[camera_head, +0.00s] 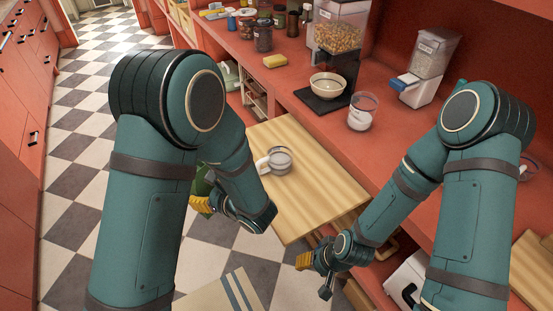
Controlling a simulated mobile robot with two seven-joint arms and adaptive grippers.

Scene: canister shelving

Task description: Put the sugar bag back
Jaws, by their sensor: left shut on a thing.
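No sugar bag can be told for certain. My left gripper (203,204), with yellow fingertips, is partly hidden by my forearm, to the left of the pull-out wooden board. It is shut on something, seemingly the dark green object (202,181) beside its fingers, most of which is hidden. My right gripper (310,261) is below the board's near right corner; its yellow fingertip shows, but its opening does not. A beige item with blue-grey stripes (222,297) is cut off at the bottom edge; I cannot tell what it is.
The red counter (400,150) holds a cereal dispenser (340,28), a bowl (327,84), a jar with white contents (362,112) and a blue-spouted dispenser (430,62). Checkered floor (75,195) is open at left.

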